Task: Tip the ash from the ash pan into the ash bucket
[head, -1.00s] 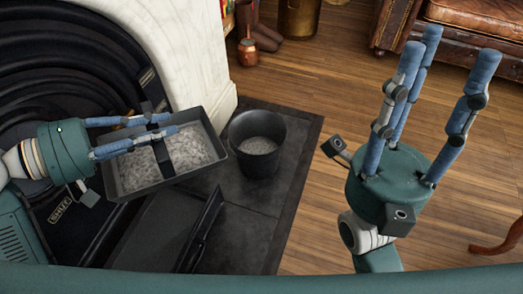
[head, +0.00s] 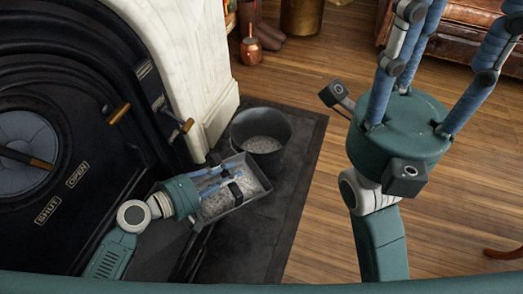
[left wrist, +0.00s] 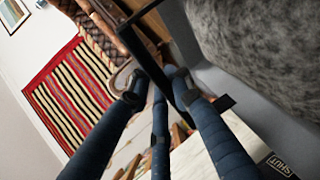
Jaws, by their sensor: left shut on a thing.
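The grey ash pan (head: 252,198) holds pale ash and sits low beside the near side of the ash bucket. My left gripper (head: 236,178) is shut on the dark bar across the pan. In the left wrist view the black bar (left wrist: 150,60) runs between the blue fingers, with ash (left wrist: 265,40) close beside them. The dark round ash bucket (head: 240,128) stands on the hearth with ash inside. The pan's far corner overlaps the bucket's near side in the head view; I cannot tell if they touch. My right gripper (head: 445,45) is raised, fingers spread and empty.
The black stove front (head: 110,150), with brass-coloured handles, and the white marble surround (head: 205,75) are at left. The dark hearth slab (head: 285,200) lies around the bucket. Wooden floor (head: 310,90) is open to the right. A leather seat (head: 460,40) stands behind my right gripper.

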